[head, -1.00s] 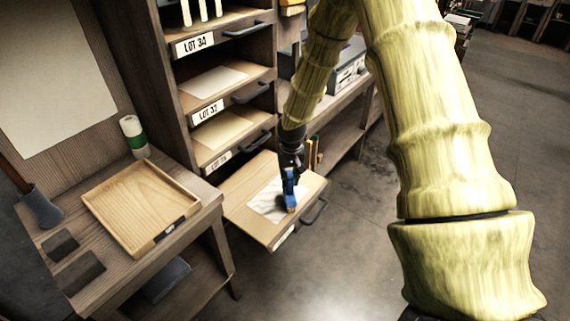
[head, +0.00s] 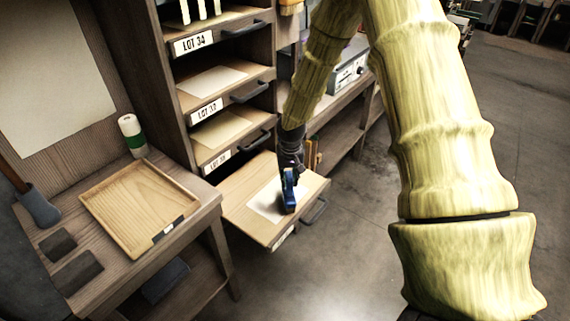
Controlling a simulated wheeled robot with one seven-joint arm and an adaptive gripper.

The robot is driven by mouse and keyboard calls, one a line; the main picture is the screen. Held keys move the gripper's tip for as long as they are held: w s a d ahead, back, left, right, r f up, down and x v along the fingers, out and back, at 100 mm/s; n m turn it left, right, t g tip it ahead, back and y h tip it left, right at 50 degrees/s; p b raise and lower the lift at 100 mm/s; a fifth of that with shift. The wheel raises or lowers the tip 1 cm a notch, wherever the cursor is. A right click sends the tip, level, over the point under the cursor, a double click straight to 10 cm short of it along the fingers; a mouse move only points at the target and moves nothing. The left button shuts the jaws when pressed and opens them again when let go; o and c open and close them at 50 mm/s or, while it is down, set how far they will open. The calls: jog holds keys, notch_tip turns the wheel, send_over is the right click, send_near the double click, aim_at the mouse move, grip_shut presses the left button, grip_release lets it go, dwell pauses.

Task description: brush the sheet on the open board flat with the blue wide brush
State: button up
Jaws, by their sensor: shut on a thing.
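The open board (head: 250,224) is pulled out low from the rack, with a black handle on its front edge. A pale sheet (head: 265,203) lies on it and looks flat in the part I see. My gripper (head: 289,172) is above the board's right half, shut on the blue wide brush (head: 288,192). The brush points down at the right part of the sheet. The bristles are too small and dark to see clearly, so I cannot tell if they touch. The brush and gripper hide part of the sheet's right side.
The rack has shelves above, labelled LOT 34 (head: 193,43) and LOT 33 (head: 208,114), with sheets on them. The floor right of the board is clear.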

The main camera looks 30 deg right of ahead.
jog(key=shift+s+a+f, duration=0.1)
jog(key=shift+s+a, duration=0.2)
jog(key=shift+a, duration=0.55)
jog(key=shift+s+a, duration=0.1)
jog(key=shift+a, duration=0.2)
notch_tip(320, 180, up, 8)
jog(key=p, duration=0.6)
